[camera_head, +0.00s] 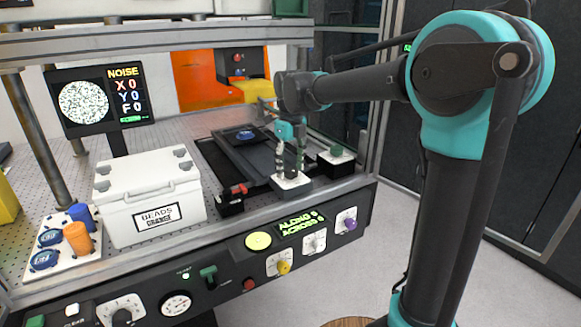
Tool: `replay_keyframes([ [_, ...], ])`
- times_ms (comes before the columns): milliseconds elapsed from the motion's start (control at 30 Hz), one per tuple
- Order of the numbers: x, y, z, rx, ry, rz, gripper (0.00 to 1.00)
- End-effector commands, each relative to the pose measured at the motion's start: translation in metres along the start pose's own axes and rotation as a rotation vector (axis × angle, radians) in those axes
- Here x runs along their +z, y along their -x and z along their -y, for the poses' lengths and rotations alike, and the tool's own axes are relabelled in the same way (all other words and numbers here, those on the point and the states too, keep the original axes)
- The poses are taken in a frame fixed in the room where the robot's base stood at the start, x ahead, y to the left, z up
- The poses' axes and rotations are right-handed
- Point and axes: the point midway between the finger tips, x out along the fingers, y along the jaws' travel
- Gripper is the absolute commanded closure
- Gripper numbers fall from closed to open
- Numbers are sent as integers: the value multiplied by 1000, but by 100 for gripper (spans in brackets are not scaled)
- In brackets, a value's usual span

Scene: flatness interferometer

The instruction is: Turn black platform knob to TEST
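My gripper (289,168) points down over a small dark box with a white top (292,184) at the right end of the bench. Its two fingers show apart, with their tips close to the white top. A small dark shape, perhaps the black platform knob, shows between the fingertips; the fingers partly hide it, and its pointer and any TEST mark are too small to read. I cannot tell whether the fingers touch it. Another black knob (122,316) sits on a white dial plate at the lower left of the front panel.
A dark rail platform (258,158) carrying a blue disc lies behind the gripper. A box with a green knob (336,153) stands close at right. A small black block with red (232,198) and a white BEADS case (151,196) are at left. A NOISE screen (101,98) stands behind.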

Motion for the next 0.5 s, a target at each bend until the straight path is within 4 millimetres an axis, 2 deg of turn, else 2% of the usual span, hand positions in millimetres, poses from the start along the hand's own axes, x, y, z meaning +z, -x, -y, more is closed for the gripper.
replay_keyframes([
  [267,0,1,0,0,1,0,38],
  [367,0,9,0,0,1,0,38],
  [500,0,31,0,0,1,0,38],
])
